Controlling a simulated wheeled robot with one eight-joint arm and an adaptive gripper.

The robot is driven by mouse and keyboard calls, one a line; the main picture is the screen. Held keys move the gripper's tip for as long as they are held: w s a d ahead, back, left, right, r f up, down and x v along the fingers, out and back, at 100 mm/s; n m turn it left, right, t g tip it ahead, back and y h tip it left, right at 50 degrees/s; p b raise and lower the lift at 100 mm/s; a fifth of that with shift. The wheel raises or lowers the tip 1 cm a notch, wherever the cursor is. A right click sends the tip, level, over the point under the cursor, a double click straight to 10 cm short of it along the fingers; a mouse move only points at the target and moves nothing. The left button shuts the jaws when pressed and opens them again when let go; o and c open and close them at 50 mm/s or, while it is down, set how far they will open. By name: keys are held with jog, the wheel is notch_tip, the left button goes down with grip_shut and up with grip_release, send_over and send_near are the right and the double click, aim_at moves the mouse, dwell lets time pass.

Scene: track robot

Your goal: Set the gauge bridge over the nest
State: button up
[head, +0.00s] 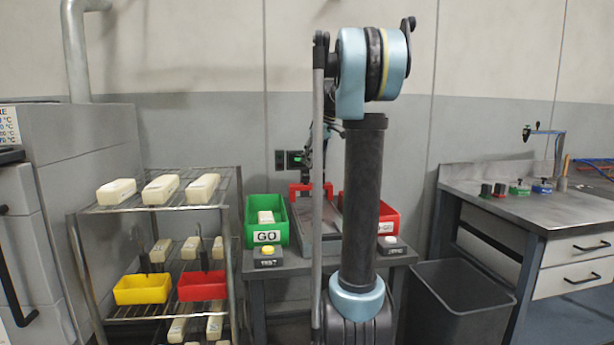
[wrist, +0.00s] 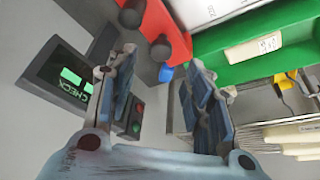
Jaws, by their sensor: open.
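A red bridge-shaped piece (head: 300,190), which looks like the gauge bridge, stands on the grey plate of the middle bench in the head view, partly hidden behind my arm. In the wrist view a red part with dark round knobs (wrist: 178,28) shows beyond the fingertips, apart from them. My gripper (wrist: 160,62) is open with nothing between its fingers. In the head view the gripper is mostly hidden behind my arm links. I cannot make out the nest; my arm covers much of the bench plate.
A green GO bin (head: 279,232) holding a pale block stands left on the bench, a red bin (head: 386,217) right. A display reading CHECK (wrist: 75,85) is behind. A wire rack (head: 150,207) with pale blocks stands left, a dark waste bin (head: 462,300) right.

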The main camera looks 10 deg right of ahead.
send_over(311, 187)
jog(key=w+a, duration=0.1)
jog(key=w, duration=0.1)
notch_tip(311, 187, down, 6)
jog(key=shift+w+a+f, duration=0.1)
jog(key=shift+f, duration=0.1)
grip_shut()
